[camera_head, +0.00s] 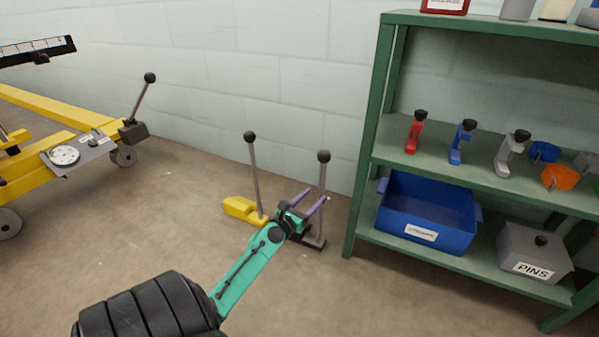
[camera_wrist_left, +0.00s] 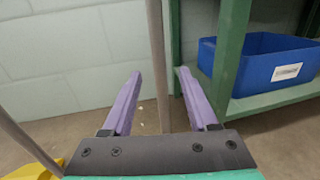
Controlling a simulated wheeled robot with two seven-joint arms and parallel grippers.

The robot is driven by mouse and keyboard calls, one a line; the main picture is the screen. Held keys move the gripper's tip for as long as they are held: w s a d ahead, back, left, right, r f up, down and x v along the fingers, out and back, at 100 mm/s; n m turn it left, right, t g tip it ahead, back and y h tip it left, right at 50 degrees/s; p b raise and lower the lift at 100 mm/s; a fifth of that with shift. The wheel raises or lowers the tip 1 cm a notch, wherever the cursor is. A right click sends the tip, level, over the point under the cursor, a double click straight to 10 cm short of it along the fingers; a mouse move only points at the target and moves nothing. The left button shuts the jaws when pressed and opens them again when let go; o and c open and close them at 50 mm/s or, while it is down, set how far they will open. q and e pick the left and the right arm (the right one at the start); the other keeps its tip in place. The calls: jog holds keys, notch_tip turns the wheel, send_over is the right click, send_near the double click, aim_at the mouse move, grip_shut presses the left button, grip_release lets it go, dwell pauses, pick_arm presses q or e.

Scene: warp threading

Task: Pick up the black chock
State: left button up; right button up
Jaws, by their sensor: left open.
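The black chock (camera_head: 318,246) stands on the floor by the green shelf, with a tall grey handle (camera_head: 322,176) topped by a black ball. My left gripper (camera_head: 316,200), with purple fingers, is open and close to this handle, above the chock's base. In the left wrist view the handle (camera_wrist_left: 158,60) stands upright in line with the gap between the open fingers (camera_wrist_left: 164,75). I cannot tell how deep it sits between them. My arm partly hides the chock's base in the head view. My right gripper is not in view.
A yellow chock (camera_head: 240,207) with its own ball-topped handle stands just left of the black one. The green shelf (camera_head: 362,150) on the right holds a blue bin (camera_head: 430,215), a PINS box (camera_head: 533,252) and several clamps. A yellow wheeled frame (camera_head: 60,115) stands at left.

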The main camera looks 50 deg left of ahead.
aim_at(320, 191)
pick_arm(q)
jog(key=w, duration=0.3)
jog(key=w+b, duration=0.1)
jog(key=w, duration=0.1)
jog(key=shift+w+a+f, duration=0.15)
jog(key=shift+a, duration=0.25)
grip_shut()
dwell(0.5)
dwell(0.5)
